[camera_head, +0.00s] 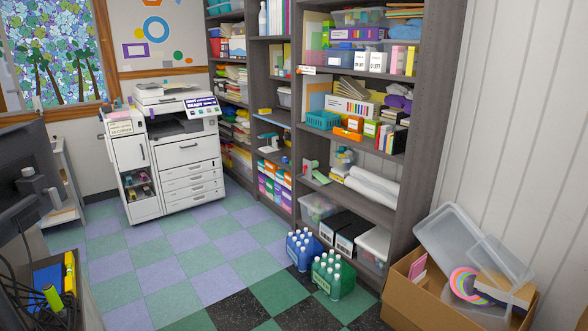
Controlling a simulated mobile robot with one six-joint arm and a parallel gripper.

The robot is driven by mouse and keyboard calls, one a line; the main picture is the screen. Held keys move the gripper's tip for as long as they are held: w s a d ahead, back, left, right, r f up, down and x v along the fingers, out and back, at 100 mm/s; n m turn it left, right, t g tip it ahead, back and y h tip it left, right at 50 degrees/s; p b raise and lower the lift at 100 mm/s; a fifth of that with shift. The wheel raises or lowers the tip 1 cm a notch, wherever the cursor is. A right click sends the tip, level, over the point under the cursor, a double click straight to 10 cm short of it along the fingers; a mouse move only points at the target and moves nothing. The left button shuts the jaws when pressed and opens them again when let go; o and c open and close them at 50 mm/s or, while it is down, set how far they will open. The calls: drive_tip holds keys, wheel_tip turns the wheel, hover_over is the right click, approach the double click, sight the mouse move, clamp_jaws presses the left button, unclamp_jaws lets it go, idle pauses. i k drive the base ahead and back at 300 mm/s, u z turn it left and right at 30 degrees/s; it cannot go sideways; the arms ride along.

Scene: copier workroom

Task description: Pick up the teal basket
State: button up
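A small teal basket (322,120) with openwork sides stands on a middle shelf of the grey shelving unit, at the shelf's left front. It is next to an orange item (348,134) on its right, and other supplies stand behind it. Another teal container (222,6) is partly cut off at the top of the picture, on the far shelf. My gripper is not in view.
Blue (304,250) and green (334,275) carriers of white-capped bottles stand on the floor before the shelves. A full cardboard box (410,303) is at lower right. A copier (180,150) stands at the back left. The checkered floor (180,265) between is clear.

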sight(322, 119)
drive_tip(key=u, duration=0.25)
drive_tip(key=i, duration=1.75)
drive_tip(key=u, duration=0.25)
drive_tip(key=i, duration=1.9)
drive_tip(key=u, duration=0.15)
